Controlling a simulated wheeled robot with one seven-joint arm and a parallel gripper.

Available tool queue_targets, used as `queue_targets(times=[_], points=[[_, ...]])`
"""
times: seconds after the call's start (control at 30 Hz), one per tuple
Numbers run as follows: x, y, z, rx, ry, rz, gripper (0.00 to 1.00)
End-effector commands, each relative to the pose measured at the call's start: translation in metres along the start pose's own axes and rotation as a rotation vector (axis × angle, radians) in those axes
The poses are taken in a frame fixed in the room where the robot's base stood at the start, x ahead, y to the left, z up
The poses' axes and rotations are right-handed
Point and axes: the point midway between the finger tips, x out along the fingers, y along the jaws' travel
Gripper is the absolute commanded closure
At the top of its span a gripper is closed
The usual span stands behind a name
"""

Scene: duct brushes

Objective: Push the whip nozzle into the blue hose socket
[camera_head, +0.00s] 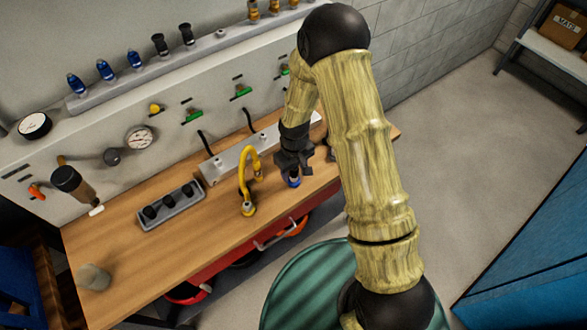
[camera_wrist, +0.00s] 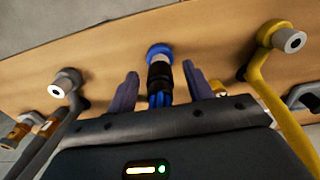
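My gripper (camera_head: 293,168) points down over the right part of the wooden bench. In the wrist view its two dark fingers (camera_wrist: 160,84) stand apart, one on each side of a black and blue nozzle (camera_wrist: 158,76). A narrow gap shows between the nozzle and each finger. Beyond the nozzle's black body is a blue ring (camera_wrist: 158,50), which looks like the blue hose socket. The nozzle appears in line with this ring; I cannot tell how deep it sits. In the head view a blue part (camera_head: 293,183) shows just below the fingers at the bench.
A curved yellow hose (camera_head: 246,175) stands left of my gripper; it also shows at the right of the wrist view. A grey tray (camera_head: 172,206) with black holders lies farther left. A shelf (camera_head: 215,46) behind holds blue, black and yellow nozzles. A grey cup (camera_head: 94,277) stands front left.

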Motion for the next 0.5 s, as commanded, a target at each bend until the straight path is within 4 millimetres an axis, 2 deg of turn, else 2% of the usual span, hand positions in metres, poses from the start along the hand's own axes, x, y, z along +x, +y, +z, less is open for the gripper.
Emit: queue_targets(times=[0.27, 0.5], points=[[-0.007, 0.000, -0.001, 0.000, 0.001, 0.000, 0.49], [-0.036, 0.001, -0.001, 0.000, 0.004, 0.001, 0.49]])
